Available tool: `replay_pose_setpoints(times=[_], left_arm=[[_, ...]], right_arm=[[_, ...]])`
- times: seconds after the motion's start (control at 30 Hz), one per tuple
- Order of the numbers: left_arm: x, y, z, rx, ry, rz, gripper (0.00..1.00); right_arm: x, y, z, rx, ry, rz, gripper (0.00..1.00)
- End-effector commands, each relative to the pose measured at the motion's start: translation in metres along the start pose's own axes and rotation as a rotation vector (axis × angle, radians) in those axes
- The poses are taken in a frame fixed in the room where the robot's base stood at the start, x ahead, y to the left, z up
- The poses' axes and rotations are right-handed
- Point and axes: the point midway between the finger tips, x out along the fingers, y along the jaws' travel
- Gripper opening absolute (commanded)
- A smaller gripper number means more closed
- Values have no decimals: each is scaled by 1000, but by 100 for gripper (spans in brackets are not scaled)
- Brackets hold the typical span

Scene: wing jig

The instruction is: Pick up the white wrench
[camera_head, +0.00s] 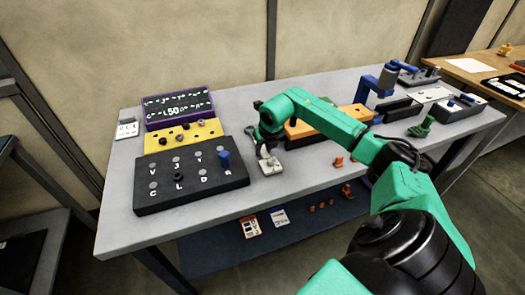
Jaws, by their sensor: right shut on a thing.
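My right gripper (265,148) reaches in from the lower right on a green arm and points down over the middle of the grey table. It is shut on a small whitish piece (270,165), which looks like the white wrench. The gripper hides part of it, and it is too small to make out its full shape or whether it touches the table. My left gripper is not in view.
A black board (190,183) with pegs, a yellow block (182,135) and a purple-framed sign (178,105) stand to the left. An orange block (310,128) lies behind my arm. Blue and grey fixtures (378,84) stand at the right. Small orange pieces (339,161) lie near the front.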

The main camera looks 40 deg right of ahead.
Motion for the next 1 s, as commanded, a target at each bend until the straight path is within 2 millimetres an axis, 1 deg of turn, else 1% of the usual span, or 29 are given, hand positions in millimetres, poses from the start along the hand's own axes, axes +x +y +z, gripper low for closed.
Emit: replay_pose_setpoints(times=[0.4,0.47,0.57,0.67,0.73,0.77,0.8,0.9,1.0], left_arm=[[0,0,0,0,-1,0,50],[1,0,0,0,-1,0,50],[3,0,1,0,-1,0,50],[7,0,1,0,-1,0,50],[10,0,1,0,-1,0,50],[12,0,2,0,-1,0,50],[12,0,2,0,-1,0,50],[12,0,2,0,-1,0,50],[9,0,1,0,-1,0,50]], right_arm=[[-2,0,2,1,-4,1,0],[-4,0,3,1,-5,2,0],[-13,0,7,1,-7,3,0],[-29,0,14,0,-10,2,0],[-49,0,23,2,-12,3,0],[-59,0,27,1,-13,4,0],[-74,1,34,2,-15,5,0],[-112,1,48,2,-13,6,0],[-144,1,61,1,-9,6,0]])
